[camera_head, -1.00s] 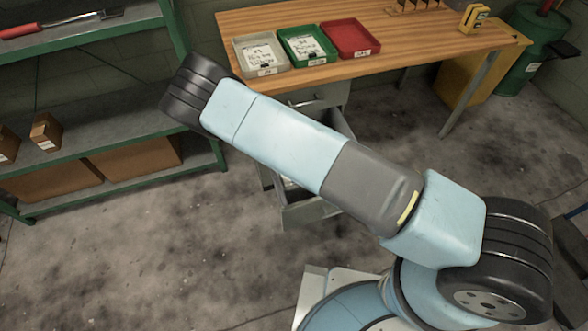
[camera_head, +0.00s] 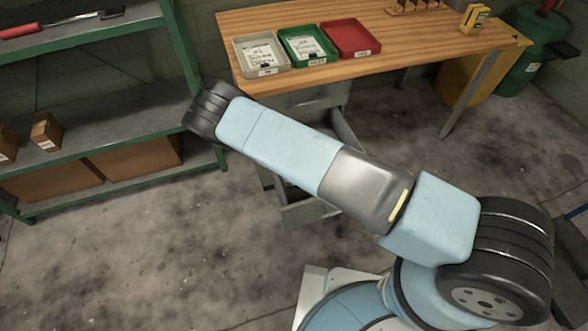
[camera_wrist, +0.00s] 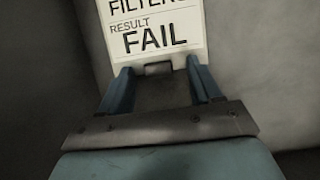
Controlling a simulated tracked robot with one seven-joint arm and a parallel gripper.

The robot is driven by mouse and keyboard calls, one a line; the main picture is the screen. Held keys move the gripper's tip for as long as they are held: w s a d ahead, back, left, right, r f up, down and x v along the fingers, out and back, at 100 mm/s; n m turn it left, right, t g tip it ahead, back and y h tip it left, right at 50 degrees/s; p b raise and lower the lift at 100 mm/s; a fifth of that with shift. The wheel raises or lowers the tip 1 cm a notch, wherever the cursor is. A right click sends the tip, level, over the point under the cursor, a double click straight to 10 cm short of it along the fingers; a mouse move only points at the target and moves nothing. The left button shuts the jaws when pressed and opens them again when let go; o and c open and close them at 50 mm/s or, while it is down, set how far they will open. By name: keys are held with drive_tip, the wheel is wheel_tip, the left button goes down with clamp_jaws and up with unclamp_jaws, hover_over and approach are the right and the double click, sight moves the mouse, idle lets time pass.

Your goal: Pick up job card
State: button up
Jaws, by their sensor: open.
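A white job card (camera_wrist: 155,35) with black print reading "FILTER…", "RESULT" and "FAIL" shows at the top of the wrist view. Its upper part is cut off by the frame. My gripper (camera_wrist: 161,76) is open, with its two blue fingers on either side of the card's lower edge. A small dark clip-like piece (camera_wrist: 158,69) sits at that edge; I cannot tell whether the fingers touch the card. In the head view my arm hides the gripper and this card.
An open grey drawer (camera_head: 305,213) sits under the wooden bench (camera_head: 420,48), partly behind my arm. On the bench are a grey tray (camera_head: 268,72) and a green tray (camera_head: 318,62) with white cards, and a red tray (camera_head: 365,54). Green shelving (camera_head: 100,130) stands left.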

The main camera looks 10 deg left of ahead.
drive_tip(key=c, duration=1.1)
drive_tip(key=shift+c, duration=0.2)
